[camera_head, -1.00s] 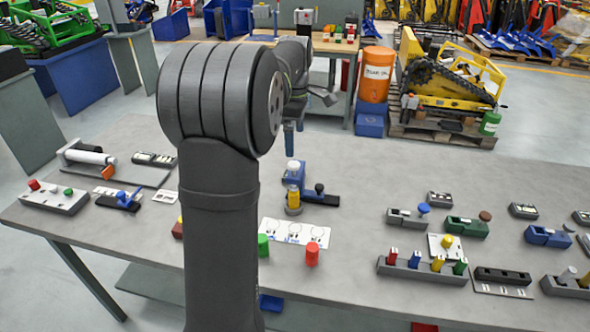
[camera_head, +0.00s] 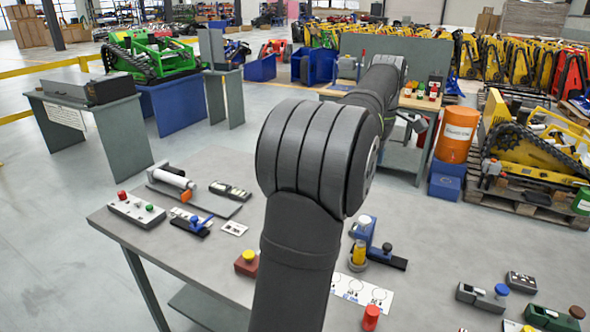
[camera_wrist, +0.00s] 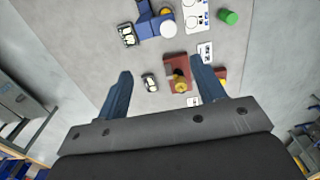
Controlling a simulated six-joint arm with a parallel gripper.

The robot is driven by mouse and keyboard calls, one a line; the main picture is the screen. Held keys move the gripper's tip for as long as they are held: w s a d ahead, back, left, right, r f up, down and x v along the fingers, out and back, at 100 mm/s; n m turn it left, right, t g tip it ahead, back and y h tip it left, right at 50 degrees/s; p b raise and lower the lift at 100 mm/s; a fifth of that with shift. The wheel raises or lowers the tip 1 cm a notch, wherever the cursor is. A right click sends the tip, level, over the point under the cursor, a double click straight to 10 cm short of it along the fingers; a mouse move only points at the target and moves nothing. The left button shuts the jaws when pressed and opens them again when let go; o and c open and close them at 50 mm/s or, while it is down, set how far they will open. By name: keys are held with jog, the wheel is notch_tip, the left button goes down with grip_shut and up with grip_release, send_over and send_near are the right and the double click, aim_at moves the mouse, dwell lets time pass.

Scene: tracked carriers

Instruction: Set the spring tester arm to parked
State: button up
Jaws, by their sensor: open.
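A blue device (camera_head: 362,230) that looks like the spring tester stands on the grey table right of my arm in the head view. It has a white cap, a yellow cylinder in front, and a dark low part with a black knob (camera_head: 387,247) reaching right. In the wrist view a blue device with a white round top (camera_wrist: 150,22) lies at the top, beyond my fingertips; I cannot tell its arm's setting. My gripper (camera_wrist: 162,88) is open and empty above the table. My own arm hides the gripper in the head view.
A red box with a yellow knob (camera_head: 247,262) is left of my arm; a similar one (camera_wrist: 180,87) shows between my fingers. A red cylinder (camera_head: 371,317) stands beside a printed card (camera_head: 360,291). Several small devices stand at the right and left. Bare table lies behind the blue device.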

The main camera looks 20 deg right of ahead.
jog(key=shift+c, duration=1.2)
jog(key=s+d+f+m+t, duration=0.4)
jog(key=s+d+f+m, duration=0.3)
jog(key=s+f+m, duration=0.25)
send_near(389, 246)
jog(key=shift+n, duration=0.25)
jog(key=x, duration=0.8)
jog(key=shift+w+a+f, duration=0.1)
jog(key=shift+w+f, duration=0.05)
jog(key=shift+f, duration=0.1)
grip_shut()
